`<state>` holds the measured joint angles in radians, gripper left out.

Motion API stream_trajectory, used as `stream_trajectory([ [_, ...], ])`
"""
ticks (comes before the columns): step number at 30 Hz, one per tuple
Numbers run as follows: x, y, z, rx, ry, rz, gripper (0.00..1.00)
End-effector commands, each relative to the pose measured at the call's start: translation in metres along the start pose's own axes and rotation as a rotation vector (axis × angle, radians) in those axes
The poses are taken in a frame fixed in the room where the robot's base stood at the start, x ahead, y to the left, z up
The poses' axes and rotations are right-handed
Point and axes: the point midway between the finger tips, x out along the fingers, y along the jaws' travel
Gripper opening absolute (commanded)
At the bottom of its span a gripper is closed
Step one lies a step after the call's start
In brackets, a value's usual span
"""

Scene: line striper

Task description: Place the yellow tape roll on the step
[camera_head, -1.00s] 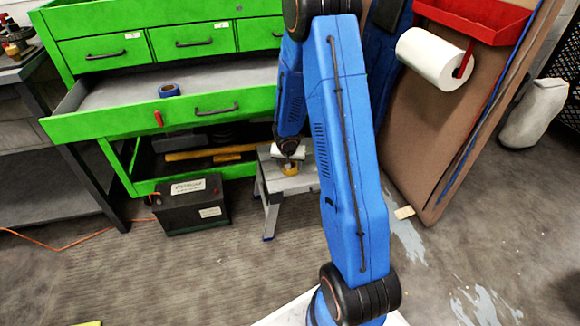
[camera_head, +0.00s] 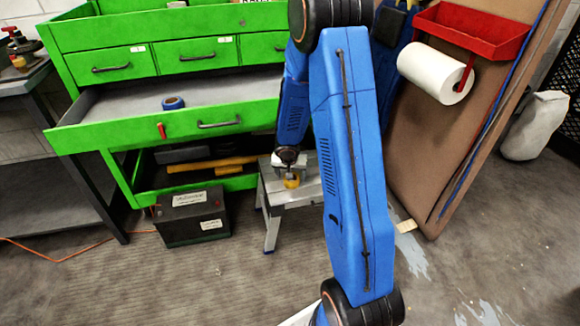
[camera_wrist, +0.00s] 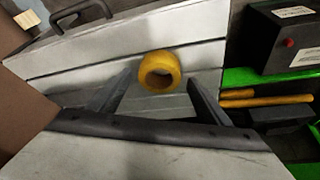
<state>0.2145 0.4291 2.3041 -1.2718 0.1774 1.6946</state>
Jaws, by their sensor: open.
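The yellow tape roll (camera_head: 291,182) rests on the top of the grey step (camera_head: 308,190), just below my gripper (camera_head: 289,168). In the wrist view the roll (camera_wrist: 160,58) shows its ring and dark hole against the grooved pale top of the step (camera_wrist: 110,45). My gripper (camera_wrist: 160,80) is open there, with one dark finger on either side and the roll just beyond the fingertips. I see no finger closed on the roll. Part of the step is hidden behind my blue arm in the head view.
A green tool cabinet (camera_head: 100,130) with an open drawer holding a blue tape roll (camera_head: 173,102) stands behind. A black battery box (camera_head: 190,215) sits on the floor left of the step. A brown board (camera_head: 425,150) with a paper towel roll (camera_head: 435,72) leans at right.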

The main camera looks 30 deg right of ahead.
Motion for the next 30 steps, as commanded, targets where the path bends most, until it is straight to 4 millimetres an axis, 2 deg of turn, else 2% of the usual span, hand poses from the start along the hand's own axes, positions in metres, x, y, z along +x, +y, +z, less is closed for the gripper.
stream_trajectory([
  [19,-0.071,0.0,-0.001,0.001,0.004,-0.001,0.72],
  [30,-0.098,0.001,0.0,-0.006,0.006,0.001,0.72],
])
